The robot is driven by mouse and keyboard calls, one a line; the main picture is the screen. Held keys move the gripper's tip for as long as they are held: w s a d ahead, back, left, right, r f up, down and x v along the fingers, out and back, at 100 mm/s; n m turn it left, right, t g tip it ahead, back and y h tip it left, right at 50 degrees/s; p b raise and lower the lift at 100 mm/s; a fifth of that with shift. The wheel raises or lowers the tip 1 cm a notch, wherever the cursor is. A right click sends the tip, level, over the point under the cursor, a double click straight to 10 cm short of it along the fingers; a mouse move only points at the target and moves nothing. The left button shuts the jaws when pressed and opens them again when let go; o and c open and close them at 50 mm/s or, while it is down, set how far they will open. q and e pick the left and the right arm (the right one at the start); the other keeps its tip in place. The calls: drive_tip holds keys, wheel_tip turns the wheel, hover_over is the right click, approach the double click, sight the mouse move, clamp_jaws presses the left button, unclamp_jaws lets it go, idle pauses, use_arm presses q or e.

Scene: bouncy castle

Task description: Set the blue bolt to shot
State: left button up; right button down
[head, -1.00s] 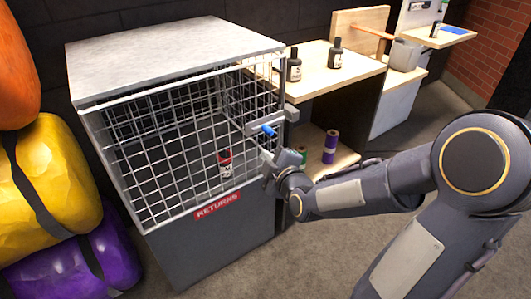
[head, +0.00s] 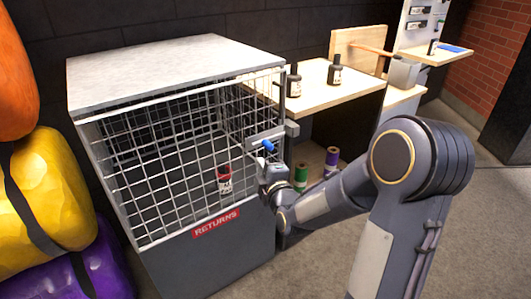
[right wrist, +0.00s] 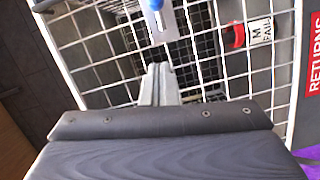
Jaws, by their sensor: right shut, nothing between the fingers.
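The blue bolt (head: 268,146) is a short blue knob on a grey metal plate at the front right edge of the wire cage (head: 165,165). In the right wrist view the blue knob (right wrist: 155,5) is at the top edge, partly cut off, on its pale plate (right wrist: 158,25). My right gripper (head: 265,168) is shut and empty, just below the knob and close to the cage front. In the right wrist view its fingers (right wrist: 160,75) point up at the plate, with a small gap to the knob. My left gripper is not in view.
A red RETURNS sign (head: 216,223) is on the cage's lower panel. A wooden shelf (head: 335,85) with dark bottles stands to the right. Yellow and purple bundles (head: 45,200) are at left.

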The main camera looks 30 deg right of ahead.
sight(272, 137)
drive_tip(key=w+d, duration=0.1)
drive_tip(key=w, duration=0.1)
drive_tip(key=w+d, duration=0.1)
drive_tip(key=w, duration=0.1)
drive_tip(key=w+d+f, duration=0.1)
drive_tip(key=w+d, duration=0.1)
drive_tip(key=shift+w+d, duration=0.1)
drive_tip(key=shift+w, duration=0.1)
drive_tip(key=shift+d, duration=0.35)
drive_tip(key=shift+f, duration=0.1)
drive_tip(key=d+b, duration=0.2)
drive_tip(key=d, duration=0.1)
drive_tip(key=d+b, duration=0.2)
drive_tip(key=shift+w+d, duration=0.1)
drive_tip(key=shift+w, duration=0.15)
